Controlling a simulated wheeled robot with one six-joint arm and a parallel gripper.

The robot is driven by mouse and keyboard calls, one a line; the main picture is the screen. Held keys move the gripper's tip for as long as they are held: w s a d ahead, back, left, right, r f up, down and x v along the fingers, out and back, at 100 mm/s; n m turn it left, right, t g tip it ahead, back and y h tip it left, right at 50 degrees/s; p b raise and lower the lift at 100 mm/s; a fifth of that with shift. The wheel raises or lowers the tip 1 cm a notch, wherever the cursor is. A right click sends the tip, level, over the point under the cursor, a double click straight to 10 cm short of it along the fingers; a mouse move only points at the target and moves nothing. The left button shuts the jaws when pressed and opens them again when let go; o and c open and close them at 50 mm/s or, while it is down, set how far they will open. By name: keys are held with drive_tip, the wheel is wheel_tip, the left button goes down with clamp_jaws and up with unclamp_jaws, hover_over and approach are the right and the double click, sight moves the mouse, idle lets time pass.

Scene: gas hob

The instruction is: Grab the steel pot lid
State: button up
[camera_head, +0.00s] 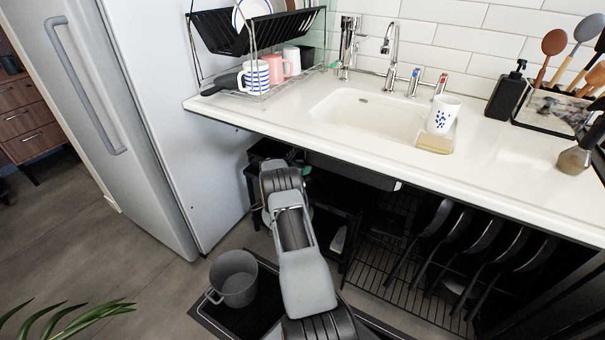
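I cannot make out a steel pot lid in this view. Several dark, round-edged pieces (478,240) with long handles stand tilted in the wire rack under the counter at the right; they look like pans, and I cannot tell whether a lid is among them. My grey arm reaches from the bottom middle toward the space under the counter. My gripper does not show; the arm's own links or the shadow below the counter hide it.
The white counter (290,130) overhangs dark shelving and a wire rack (378,272). A fridge (110,110) stands at the left; floor before it is clear.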

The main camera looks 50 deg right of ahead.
drive_tip(key=c, duration=0.6)
